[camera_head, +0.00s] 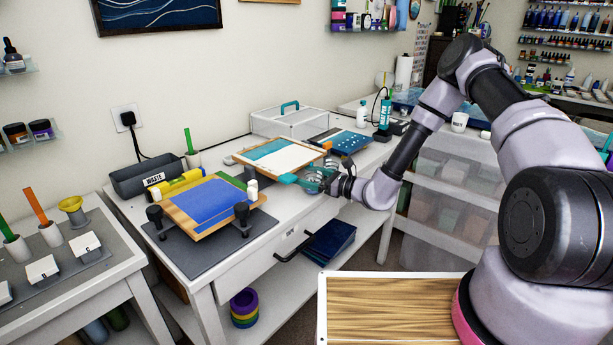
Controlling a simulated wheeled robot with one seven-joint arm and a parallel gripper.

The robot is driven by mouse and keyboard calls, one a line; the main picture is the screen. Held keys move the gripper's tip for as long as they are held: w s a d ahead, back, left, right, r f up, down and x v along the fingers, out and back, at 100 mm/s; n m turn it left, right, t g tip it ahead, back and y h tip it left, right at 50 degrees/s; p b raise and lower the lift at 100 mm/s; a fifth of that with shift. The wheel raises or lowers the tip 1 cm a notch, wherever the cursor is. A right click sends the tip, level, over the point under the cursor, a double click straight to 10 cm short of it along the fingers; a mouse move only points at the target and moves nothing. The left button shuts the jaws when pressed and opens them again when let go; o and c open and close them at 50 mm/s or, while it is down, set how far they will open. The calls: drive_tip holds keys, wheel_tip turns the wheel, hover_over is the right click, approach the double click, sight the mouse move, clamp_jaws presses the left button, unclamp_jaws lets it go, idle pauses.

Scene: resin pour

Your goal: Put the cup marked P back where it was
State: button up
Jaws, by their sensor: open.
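I cannot make out a letter P on any cup. A white cup with a green stick (193,159) stands at the back of the worktable, by the wall. On the left table stand a white cup with an orange stick (51,235) and one with a green stick (16,249). White letter cards (42,271) stand in front of them; their letters are too small to read surely. My gripper (316,180) is open over the right part of the worktable, beside teal items. Whether anything lies between its fingers is hard to see.
A blue panel on a wooden board (202,206) rests on dark clamps over a grey mat. A dark waste bin (147,178) stands behind it. A teal and white framed board (278,156) and a lidded clear box (289,120) stand near my gripper.

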drive_tip(key=shift+d, duration=0.1)
drive_tip(key=v, duration=1.1)
drive_tip(key=s+d+r+n+g+h, duration=0.1)
drive_tip(key=s+r+n+g+h, duration=0.1)
drive_tip(key=s+r+n+g, duration=0.6)
drive_tip(key=s+d+r+n+g+h, duration=0.1)
drive_tip(key=s+r+n+h, duration=0.1)
drive_tip(key=r+n, duration=0.65)
drive_tip(key=s+d+r+n+t+h, duration=0.1)
drive_tip(key=s+d+r+t+h, duration=0.3)
drive_tip(key=d+r, duration=0.4)
drive_tip(key=s+d+r+n+t+h, duration=0.1)
drive_tip(key=s+d+r+t+h, duration=0.3)
drive_tip(key=r, duration=0.9)
drive_tip(key=s+d+h, duration=0.2)
drive_tip(key=s+d, duration=0.2)
drive_tip(key=shift+s+d+n, duration=0.35)
drive_tip(key=shift+s, duration=0.05)
